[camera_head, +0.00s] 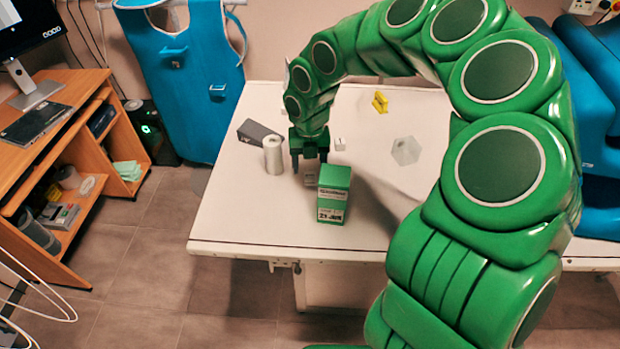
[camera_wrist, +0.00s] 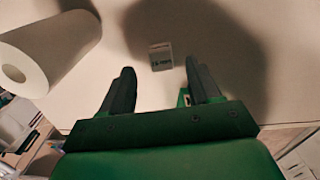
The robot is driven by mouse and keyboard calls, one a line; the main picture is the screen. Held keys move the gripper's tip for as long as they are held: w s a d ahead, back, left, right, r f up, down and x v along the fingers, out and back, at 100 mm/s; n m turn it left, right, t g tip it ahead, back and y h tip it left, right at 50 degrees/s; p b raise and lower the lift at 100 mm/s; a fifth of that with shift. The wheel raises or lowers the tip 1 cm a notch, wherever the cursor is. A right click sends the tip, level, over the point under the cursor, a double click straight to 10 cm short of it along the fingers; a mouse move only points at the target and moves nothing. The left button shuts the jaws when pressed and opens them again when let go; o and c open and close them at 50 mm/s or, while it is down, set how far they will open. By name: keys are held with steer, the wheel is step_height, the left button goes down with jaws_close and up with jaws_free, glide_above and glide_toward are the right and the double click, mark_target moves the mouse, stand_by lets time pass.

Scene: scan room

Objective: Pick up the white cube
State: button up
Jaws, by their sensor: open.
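A small white cube (camera_head: 340,144) with a dark mark stands on the white table, right of my gripper in the head view. I cannot make it out in the wrist view. My gripper (camera_head: 309,165) is open and points down at the table, between a white roll and a green box. A small grey-white labelled block (camera_head: 310,180) lies below its fingers. In the wrist view, that block (camera_wrist: 161,56) shows beyond the gap between the fingertips of my gripper (camera_wrist: 160,80), with nothing held.
The white roll (camera_head: 273,155) stands close left of my gripper, with a grey wedge (camera_head: 258,130) behind it. The green box (camera_head: 333,195) stands close on the right, nearer the table's front edge. A yellow object (camera_head: 380,102) lies farther back. The table's left front is clear.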

mark_target(310, 175)
step_height(310, 175, down, 3)
steer(key=shift+d+f, duration=0.1)
steer(key=shift+f, duration=0.05)
steer(key=c, duration=1.1)
